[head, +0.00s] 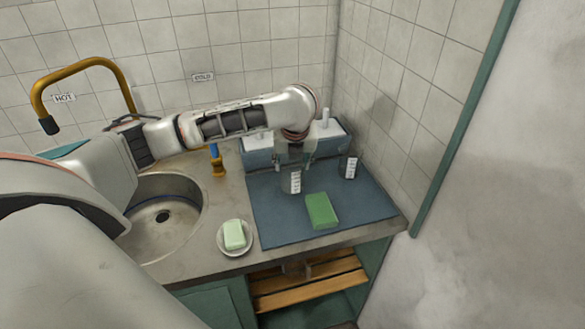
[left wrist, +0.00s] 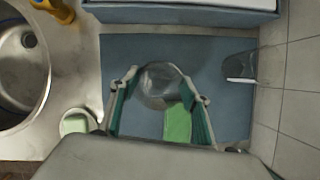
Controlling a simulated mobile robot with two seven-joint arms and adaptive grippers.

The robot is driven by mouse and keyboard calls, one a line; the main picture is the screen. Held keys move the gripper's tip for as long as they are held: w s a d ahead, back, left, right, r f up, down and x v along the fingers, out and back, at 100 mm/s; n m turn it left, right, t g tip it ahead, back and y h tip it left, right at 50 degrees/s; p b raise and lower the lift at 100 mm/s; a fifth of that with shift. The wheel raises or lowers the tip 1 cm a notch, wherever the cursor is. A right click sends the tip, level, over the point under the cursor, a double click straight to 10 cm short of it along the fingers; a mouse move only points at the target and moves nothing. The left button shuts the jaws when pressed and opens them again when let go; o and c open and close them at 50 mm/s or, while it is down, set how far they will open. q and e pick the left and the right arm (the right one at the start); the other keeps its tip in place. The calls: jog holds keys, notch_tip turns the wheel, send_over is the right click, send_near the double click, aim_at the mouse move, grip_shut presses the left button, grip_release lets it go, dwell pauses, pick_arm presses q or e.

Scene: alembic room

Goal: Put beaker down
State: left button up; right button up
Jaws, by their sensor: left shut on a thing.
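A clear glass beaker (head: 291,184) with a white label is upright over the blue mat (head: 270,215). My left gripper (head: 293,160) points down and is shut on this beaker. In the left wrist view the beaker (left wrist: 160,85) sits between the two fingers of the gripper (left wrist: 160,92). I cannot tell whether its base touches the mat. A second clear beaker (head: 348,167) with a white label stands at the mat's right side, apart from the gripper. My right gripper is not in view.
A green sponge (head: 321,211) lies on the mat just in front of the held beaker. A soap bar (head: 234,235) in a dish and a round sink (head: 160,205) are to the left. A blue-grey box (head: 262,158) stands behind, and a tiled wall (head: 410,100) bounds the right.

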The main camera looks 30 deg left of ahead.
pick_arm(q)
jog(key=shift+f, duration=1)
jog(key=shift+f, duration=0.1)
jog(key=o, duration=1.4)
jog(key=shift+r, duration=0.4)
jog(key=v, duration=1.1)
jog(key=shift+s+d+r, duration=0.1)
jog(key=shift+s+r, duration=0.05)
jog(key=shift+s, duration=0.05)
